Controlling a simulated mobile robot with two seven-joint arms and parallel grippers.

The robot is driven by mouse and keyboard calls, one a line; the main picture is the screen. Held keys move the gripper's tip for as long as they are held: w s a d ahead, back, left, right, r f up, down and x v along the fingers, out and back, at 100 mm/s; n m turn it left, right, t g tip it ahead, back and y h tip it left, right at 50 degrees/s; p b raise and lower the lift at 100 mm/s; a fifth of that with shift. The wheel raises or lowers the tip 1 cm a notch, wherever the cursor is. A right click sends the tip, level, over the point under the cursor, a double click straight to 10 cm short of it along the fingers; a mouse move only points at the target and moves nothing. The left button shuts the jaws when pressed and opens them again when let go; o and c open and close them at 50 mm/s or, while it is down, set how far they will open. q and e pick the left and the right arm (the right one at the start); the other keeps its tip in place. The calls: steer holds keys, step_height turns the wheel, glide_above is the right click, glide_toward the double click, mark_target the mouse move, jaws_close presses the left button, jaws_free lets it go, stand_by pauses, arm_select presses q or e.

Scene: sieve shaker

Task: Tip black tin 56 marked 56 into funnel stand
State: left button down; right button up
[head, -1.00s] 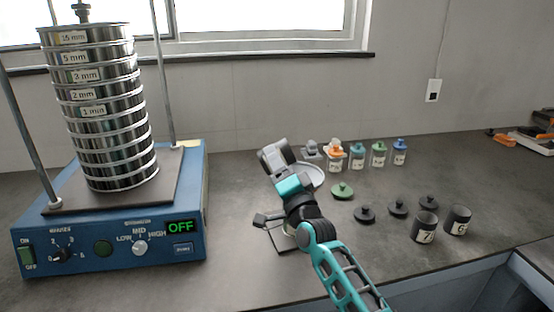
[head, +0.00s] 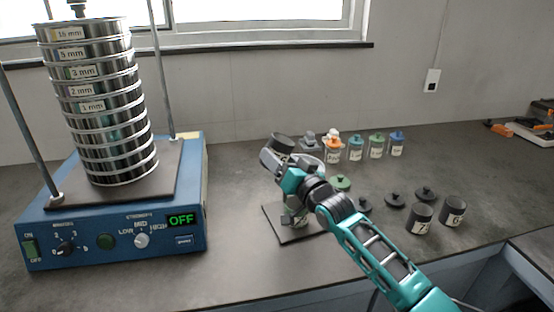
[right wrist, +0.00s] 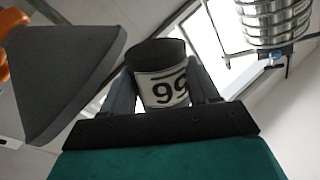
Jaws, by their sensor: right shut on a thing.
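My right gripper (head: 272,158) is shut on a black tin (head: 282,143). The tin also shows between the fingers in the right wrist view (right wrist: 160,85), with a white label that looks like 99 from this angle. In the head view the tin is held up roughly upright, with its dark mouth at the top. The funnel stand (head: 283,232) shows its dark base plate below my gripper. Its pale funnel rim (head: 315,160) peeks out behind my gripper and wrist, which hide most of the stand. My left gripper is not in view.
Two black tins (head: 419,217) (head: 453,210) stand at the right, near several black lids (head: 395,200) and a green lid (head: 342,183). Several jars with coloured lids (head: 356,148) stand behind. The blue shaker (head: 115,225) with its sieve stack (head: 100,105) fills the left.

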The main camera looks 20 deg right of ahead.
steer(key=shift+n, duration=0.7)
steer(key=shift+s+d+r+n+g, duration=0.1)
steer(key=shift+d+n+g, duration=0.15)
steer(key=shift+n, duration=0.15)
steer(key=shift+d+r+n+g, duration=0.1)
steer(key=shift+n+g, duration=0.15)
steer(key=shift+n, duration=0.15)
steer(key=shift+s+d+r+n+g, duration=0.1)
steer(key=shift+d+n+g, duration=0.35)
steer(key=shift+n, duration=0.65)
steer(key=shift+a, duration=0.1)
